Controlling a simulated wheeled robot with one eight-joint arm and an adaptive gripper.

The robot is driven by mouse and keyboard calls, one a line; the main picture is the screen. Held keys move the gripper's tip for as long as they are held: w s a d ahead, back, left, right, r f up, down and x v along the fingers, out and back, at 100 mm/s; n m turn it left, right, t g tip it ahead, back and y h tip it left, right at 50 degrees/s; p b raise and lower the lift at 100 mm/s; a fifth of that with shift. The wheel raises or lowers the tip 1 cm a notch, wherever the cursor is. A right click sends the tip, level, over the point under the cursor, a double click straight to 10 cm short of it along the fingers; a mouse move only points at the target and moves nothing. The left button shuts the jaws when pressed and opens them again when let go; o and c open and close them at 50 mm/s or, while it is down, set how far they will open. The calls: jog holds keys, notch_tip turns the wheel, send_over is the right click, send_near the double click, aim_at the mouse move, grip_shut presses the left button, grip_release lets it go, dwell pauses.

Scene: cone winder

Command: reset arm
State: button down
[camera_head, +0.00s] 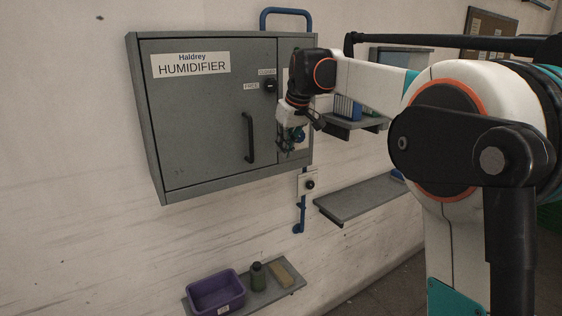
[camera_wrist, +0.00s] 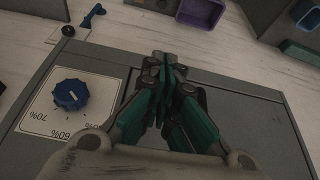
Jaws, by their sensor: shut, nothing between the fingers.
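My gripper (camera_head: 291,137) is in front of the right part of the grey humidifier cabinet (camera_head: 205,120), with its fingers pointing down. In the wrist view my gripper (camera_wrist: 167,75) has its teal fingers together with nothing between them. A blue dial (camera_wrist: 70,94) on a white plate with percent marks sits to the left of the fingers, apart from them. In the head view my arm hides most of this dial panel. The cabinet door is shut, with a black handle (camera_head: 249,137) and a black knob (camera_head: 270,86) by the FREE label.
A low shelf (camera_head: 257,300) holds a purple bin (camera_head: 216,292), a green bottle (camera_head: 258,276) and a tan block (camera_head: 283,276).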

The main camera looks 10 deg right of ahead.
jog(key=s+f+m+t+h+b, duration=0.1)
jog(key=s+f+b, duration=0.75)
jog(key=s, duration=0.25)
jog(key=s+f+m+b, duration=0.1)
jog(key=s+f+b, duration=0.75)
jog(key=s, duration=0.25)
jog(key=s+f+m+t+b, duration=0.1)
jog(key=s+f+b, duration=0.5)
jog(key=f, duration=0.8)
jog(key=s+f+m+t+b, duration=0.1)
jog(key=s+f+b, duration=0.5)
jog(key=s+f, duration=0.6)
jog(key=shift+s+a+f+h+b, duration=0.2)
jog(key=shift+a+f+h+b, duration=0.1)
jog(key=shift+f, duration=0.6)
